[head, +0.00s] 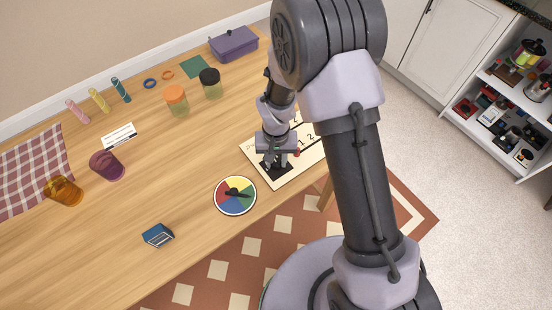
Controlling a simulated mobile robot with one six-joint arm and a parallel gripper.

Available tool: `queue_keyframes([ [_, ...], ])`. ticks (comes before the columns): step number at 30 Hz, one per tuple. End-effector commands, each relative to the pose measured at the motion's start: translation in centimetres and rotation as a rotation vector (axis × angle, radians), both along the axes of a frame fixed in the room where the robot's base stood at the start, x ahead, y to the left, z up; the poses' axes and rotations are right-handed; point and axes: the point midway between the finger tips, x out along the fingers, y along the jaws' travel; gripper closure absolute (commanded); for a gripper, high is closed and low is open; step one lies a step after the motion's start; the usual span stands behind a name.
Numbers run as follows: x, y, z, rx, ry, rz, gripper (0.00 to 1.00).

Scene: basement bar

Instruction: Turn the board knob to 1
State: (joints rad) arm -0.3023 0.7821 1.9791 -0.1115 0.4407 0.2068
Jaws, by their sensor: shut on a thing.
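The board (283,182) is a cream panel with dark lettering and marks, lying at the front right edge of the wooden table. My gripper (275,163) points down over the left part of the board, shut on the knob there. The knob is hidden by the fingers, so I cannot tell where its pointer stands. A small red spot (297,153) shows on the board just right of the gripper. My arm covers the board's right part, and the markings are too small and covered to read surely.
A round colour spinner (235,195) lies just left of the board. A blue box (158,235) is at the front. Orange-lidded (176,101) and black-lidded (210,84) jars stand behind, with a purple container (234,43) at the back. The table's middle is clear.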

Motion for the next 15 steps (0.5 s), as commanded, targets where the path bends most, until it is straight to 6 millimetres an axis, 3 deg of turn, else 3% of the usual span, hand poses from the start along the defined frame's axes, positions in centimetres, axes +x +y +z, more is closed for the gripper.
queue_keyframes([
  [15, 0.05, -0.05, 0.11, 0.0, -0.001, 0.486, 1.0],
])
